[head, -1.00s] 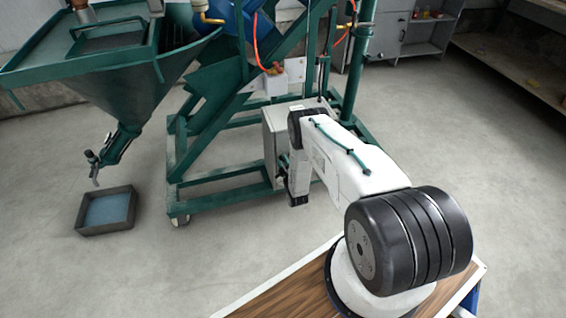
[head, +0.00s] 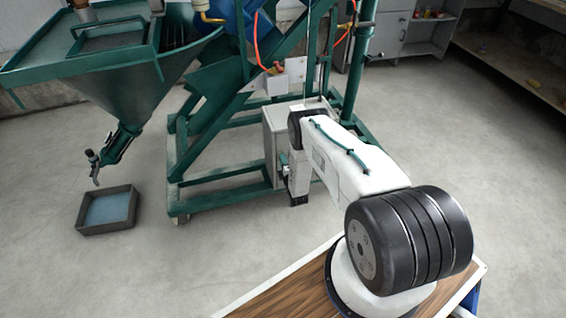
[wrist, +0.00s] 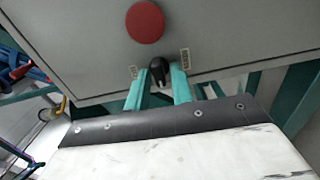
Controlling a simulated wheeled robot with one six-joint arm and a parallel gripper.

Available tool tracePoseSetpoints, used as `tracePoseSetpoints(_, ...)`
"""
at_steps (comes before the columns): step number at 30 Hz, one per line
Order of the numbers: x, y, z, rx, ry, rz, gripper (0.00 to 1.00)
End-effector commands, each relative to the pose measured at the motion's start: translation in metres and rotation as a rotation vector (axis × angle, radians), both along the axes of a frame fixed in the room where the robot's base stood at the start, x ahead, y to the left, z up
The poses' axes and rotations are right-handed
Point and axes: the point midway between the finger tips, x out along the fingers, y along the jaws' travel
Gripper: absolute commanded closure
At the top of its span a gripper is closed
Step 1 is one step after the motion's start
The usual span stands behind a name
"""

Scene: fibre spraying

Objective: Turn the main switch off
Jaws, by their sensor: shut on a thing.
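The main switch is a black rotary knob (wrist: 159,72) on the grey control box (wrist: 85,45) in the wrist view. A label sits on each side of it. My gripper (wrist: 161,80) has its two green fingers closed on the knob from either side. The exact angle of the knob is hard to tell. In the head view the grey box (head: 272,135) stands on the green machine frame, and my arm reaches to its front.
A round red button (wrist: 144,22) sits just above the knob. Blue hoses or cables (wrist: 28,68) lie at the left in the wrist view. The green frame (head: 215,175) surrounds the box. A tray (head: 107,211) is on the floor at the left. Open floor lies in front.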

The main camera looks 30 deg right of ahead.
Motion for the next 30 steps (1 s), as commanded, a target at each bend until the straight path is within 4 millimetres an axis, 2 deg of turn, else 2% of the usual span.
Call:
tracePoseSetpoints(19, 0.0001, 0.0005, -0.0004, -0.045, 0.014, 0.001, 0.99)
tracePoseSetpoints(20, 0.0001, 0.0005, -0.0004, -0.044, 0.014, 0.001, 0.68)
tracePoseSetpoints(30, -0.0027, 0.001, -0.0007, -0.044, 0.015, 0.0, 0.67)
